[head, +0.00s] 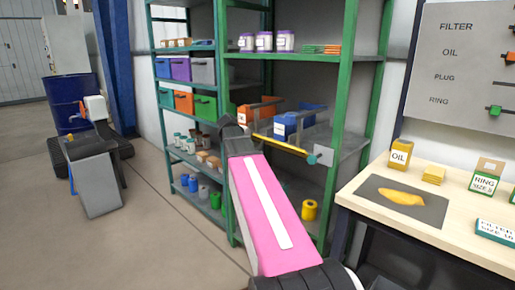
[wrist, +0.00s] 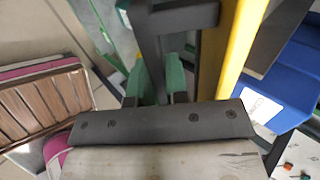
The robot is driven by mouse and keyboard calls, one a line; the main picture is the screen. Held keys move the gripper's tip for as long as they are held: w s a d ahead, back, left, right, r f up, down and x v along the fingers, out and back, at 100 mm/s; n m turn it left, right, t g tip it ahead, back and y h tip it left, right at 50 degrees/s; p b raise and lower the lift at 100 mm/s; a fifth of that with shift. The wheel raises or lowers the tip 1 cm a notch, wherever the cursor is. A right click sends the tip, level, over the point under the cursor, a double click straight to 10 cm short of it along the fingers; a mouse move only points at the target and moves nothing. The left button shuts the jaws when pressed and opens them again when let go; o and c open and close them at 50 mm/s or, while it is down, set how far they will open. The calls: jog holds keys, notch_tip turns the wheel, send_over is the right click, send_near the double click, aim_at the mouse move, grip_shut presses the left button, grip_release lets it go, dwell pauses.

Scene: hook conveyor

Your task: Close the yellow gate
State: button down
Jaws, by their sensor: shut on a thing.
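The yellow gate shows in the head view as a yellow bar (head: 278,145) across the front of a middle level of the green shelf, with a grey block at its right end. In the wrist view its yellow bar (wrist: 238,50) runs upright just right of my gripper. My gripper (wrist: 158,82) has two green fingers, shut on a dark grey bar (wrist: 152,45) beside the yellow bar; this looks like part of the gate. In the head view my pink arm reaches to the gate's left end, and the fingers cannot be made out there.
A blue bin (head: 291,126) stands behind the bar, and also shows in the wrist view (wrist: 285,80). Green shelf posts (head: 346,120) stand close by. A workbench (head: 440,242) is at the right. A small machine (head: 95,180) stands at the left, with open floor between.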

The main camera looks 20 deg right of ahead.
jog(key=shift+d+r+g+y, duration=0.1)
jog(key=shift+r+g+y, duration=0.4)
jog(key=shift+y, duration=0.45)
jog(key=shift+d+r+g+y, duration=0.1)
jog(key=shift+r+g+y, duration=0.2)
jog(key=shift+r+y, duration=0.45)
jog(key=shift+f, duration=0.2)
